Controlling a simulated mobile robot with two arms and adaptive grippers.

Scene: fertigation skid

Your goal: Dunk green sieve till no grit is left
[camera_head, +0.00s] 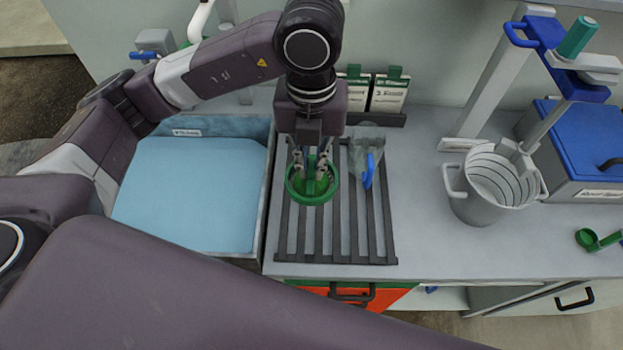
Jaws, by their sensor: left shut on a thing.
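The green sieve (312,194) is a round green dish shape with a rim, over the left part of a dark slatted rack (346,259) on the grey counter. My left gripper (313,172) points down from above and is shut on the sieve. Whether the sieve rests on the slats or hangs just above them, I cannot tell. Its inside is partly covered by the fingers, and I cannot make out grit. A basin of light blue water (190,194) lies left of the rack. My right gripper does not show.
A clear jug with a blue handle (367,168) stands on the rack close right of the sieve. A grey bucket (484,204) stands further right, by a blue-lidded box (590,143). A green scoop (597,240) lies near the right edge. The counter between rack and bucket is clear.

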